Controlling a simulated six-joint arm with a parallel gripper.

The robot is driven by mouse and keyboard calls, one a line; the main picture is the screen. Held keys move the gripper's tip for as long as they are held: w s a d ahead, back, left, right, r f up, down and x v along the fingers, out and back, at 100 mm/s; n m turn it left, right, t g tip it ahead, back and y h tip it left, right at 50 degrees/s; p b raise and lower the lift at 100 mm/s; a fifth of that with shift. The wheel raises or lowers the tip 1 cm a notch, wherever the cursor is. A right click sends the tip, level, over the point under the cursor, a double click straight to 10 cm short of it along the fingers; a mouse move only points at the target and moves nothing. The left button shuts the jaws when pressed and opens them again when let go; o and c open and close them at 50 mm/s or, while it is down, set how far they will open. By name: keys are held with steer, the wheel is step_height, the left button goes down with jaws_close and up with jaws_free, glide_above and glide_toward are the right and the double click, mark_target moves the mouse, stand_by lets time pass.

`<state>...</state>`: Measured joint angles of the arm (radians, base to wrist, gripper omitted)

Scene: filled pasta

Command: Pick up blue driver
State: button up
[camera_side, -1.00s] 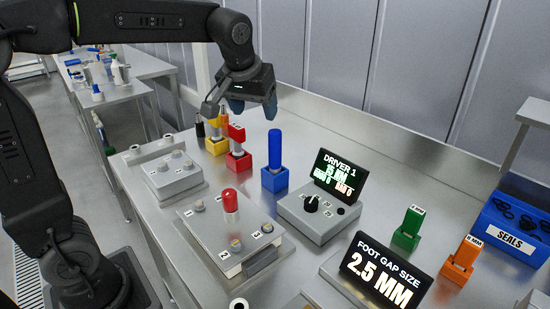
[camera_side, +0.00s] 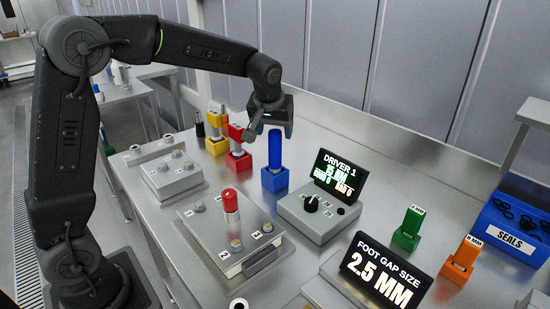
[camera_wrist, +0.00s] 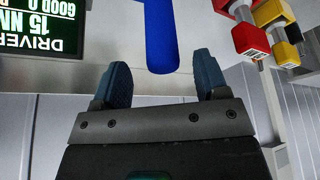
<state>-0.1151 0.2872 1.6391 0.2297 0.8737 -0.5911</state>
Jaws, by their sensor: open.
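The blue driver (camera_side: 275,150) stands upright in a blue square holder (camera_side: 274,180) on the steel bench. My gripper (camera_side: 271,131) is at the driver's top, fingers pointing down. In the wrist view, the driver (camera_wrist: 161,40) comes in from the top edge, and its rounded end lies in the gap between my two spread fingertips (camera_wrist: 161,66), with space on both sides. My gripper is open and holds nothing. The side view does not show clearly how deep the driver's top sits between the fingers.
A red driver holder (camera_side: 238,158) and a yellow one (camera_side: 216,145) stand close to the left. A fixture with a red-topped part (camera_side: 230,200) is in front.

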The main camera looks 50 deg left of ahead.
steer(key=x, duration=0.4)
steer(key=shift+a+f, duration=0.15)
steer(key=shift+f, duration=0.2)
steer(key=shift+w+r, duration=0.1)
steer(key=c, duration=1.1)
steer(key=shift+r, duration=5)
steer(key=shift+m+h, duration=0.3)
steer(key=shift+m, duration=0.4)
steer(key=s+d+r, duration=0.1)
steer(key=s+d, duration=0.4)
steer(key=s, duration=0.3)
steer(key=s+d+r, duration=0.1)
steer(key=s+d, duration=0.4)
steer(key=s, duration=0.2)
steer(key=s+d+r, duration=0.1)
steer(key=s+d, duration=0.4)
steer(key=s, duration=0.3)
steer(key=shift+s+d, duration=0.25)
steer(key=shift+s, duration=0.05)
